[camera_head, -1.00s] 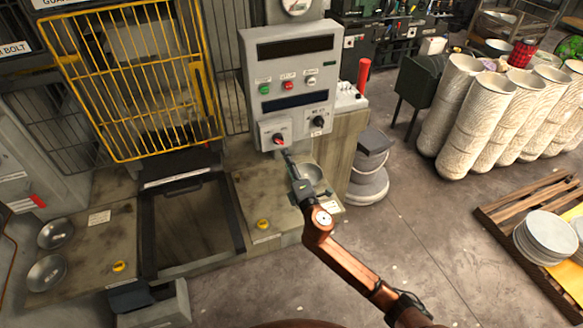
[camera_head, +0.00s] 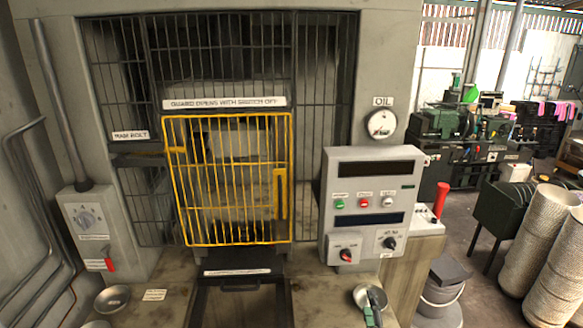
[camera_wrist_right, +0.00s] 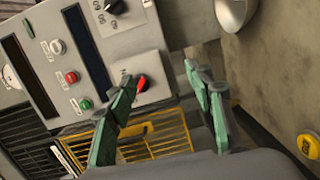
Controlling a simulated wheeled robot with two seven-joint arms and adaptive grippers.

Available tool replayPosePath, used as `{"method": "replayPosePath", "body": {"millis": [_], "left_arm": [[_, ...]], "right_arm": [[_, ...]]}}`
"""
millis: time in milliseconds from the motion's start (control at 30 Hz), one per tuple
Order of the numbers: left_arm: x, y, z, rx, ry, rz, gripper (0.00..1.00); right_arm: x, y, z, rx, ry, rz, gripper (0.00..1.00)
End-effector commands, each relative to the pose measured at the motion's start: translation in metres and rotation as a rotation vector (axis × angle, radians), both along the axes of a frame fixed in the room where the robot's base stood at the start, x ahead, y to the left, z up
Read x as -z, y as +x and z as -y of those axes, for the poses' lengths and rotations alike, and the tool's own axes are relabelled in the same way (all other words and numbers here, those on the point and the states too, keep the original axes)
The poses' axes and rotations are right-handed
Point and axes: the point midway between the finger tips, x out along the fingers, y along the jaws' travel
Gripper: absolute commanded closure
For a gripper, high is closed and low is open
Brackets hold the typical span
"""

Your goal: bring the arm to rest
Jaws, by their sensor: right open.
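My right gripper (camera_head: 371,297) is at the bottom of the head view, in front of a small metal bowl on the bench. In the right wrist view its two green fingers (camera_wrist_right: 167,76) stand apart with nothing between them. The control panel (camera_head: 337,180) is above and beyond it. A red-handled knob (camera_head: 346,255) sits low on the panel; in the wrist view the red handle (camera_wrist_right: 142,84) shows near one fingertip, but I cannot tell whether they touch. The rest of my right arm is below the head view. My left gripper is not in view.
The yellow barred guard (camera_head: 228,178) stands left of the panel. The metal bowl (camera_head: 362,291) lies on the bench, and another bowl (camera_head: 112,299) lies far left. A grey bucket (camera_head: 440,292) and ribbed cylinders (camera_head: 552,240) stand to the right. Bare floor shows between them.

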Motion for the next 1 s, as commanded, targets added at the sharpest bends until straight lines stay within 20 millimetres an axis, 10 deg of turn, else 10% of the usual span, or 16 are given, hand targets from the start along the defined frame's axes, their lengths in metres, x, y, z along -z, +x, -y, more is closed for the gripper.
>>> {"method": "replayPosePath", "body": {"millis": [200,400,1000], "left_arm": [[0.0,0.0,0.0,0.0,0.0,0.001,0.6],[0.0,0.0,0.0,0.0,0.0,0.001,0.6],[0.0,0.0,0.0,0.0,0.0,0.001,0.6]], "right_arm": [[0.104,-0.102,0.069,0.287,0.475,-0.27,0.52],[0.18,-0.213,0.094,0.546,0.824,-0.496,0.52],[0.236,-0.397,0.077,0.928,1.228,-0.818,0.52]]}}
